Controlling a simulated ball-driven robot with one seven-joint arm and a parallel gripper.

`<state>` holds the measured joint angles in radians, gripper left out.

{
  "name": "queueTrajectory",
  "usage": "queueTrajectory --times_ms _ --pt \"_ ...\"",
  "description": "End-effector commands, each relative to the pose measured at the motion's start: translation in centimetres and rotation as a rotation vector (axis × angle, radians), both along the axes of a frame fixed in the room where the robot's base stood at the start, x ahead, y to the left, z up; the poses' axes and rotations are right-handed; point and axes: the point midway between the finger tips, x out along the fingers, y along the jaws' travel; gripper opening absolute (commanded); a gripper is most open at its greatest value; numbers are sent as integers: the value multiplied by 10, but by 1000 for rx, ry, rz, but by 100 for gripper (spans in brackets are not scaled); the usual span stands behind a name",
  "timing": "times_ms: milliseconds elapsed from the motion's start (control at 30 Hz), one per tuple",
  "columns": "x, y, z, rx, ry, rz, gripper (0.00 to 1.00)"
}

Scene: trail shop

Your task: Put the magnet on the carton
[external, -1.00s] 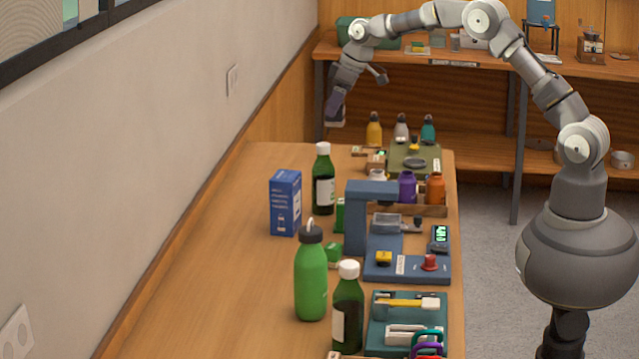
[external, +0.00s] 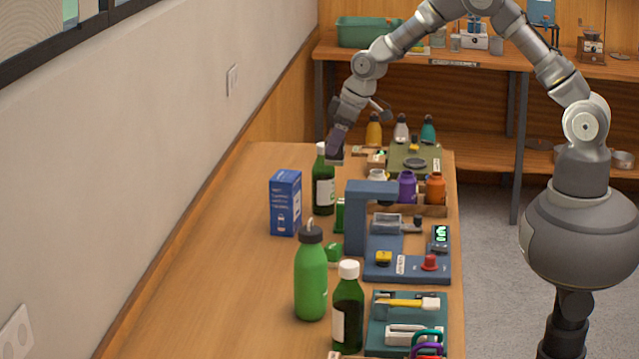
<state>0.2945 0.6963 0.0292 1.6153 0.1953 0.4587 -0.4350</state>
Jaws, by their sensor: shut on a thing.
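The carton (external: 285,203) is a blue upright box with white print, standing on the wooden bench left of the green bottles. My gripper (external: 335,157) points down over the far part of the bench, beyond the carton and to its right, beside the white cap of the far green bottle. It is shut on a small dark thing at its tips, which I take to be the magnet; it is too small and too covered to make out clearly. The gripper and carton are well apart. The carton's top looks bare.
The dark green bottle (external: 323,185) stands close to my gripper. A blue stand (external: 357,215), a light green bottle (external: 311,280) and another dark bottle (external: 348,310) stand nearer. Bench space left of the carton is clear. A wall runs along the left.

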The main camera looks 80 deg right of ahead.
Motion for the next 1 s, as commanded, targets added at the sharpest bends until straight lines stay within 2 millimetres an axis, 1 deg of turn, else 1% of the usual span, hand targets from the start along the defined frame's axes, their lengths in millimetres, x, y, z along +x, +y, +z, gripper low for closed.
queueTrajectory --times_ms 33,200,300,400,500,667,900,1000 --pt "16 -4 -3 -1 -2 1 18" --pt "68 -16 -8 -1 -2 1 18" --pt "92 -22 -11 -1 0 1 18" --pt "110 -26 -12 0 1 1 18" --pt "121 -29 -12 0 0 0 18" --pt "127 -30 -15 0 1 0 18" --pt "127 -30 -47 0 2 1 18" --pt "127 -30 -47 0 0 1 18"
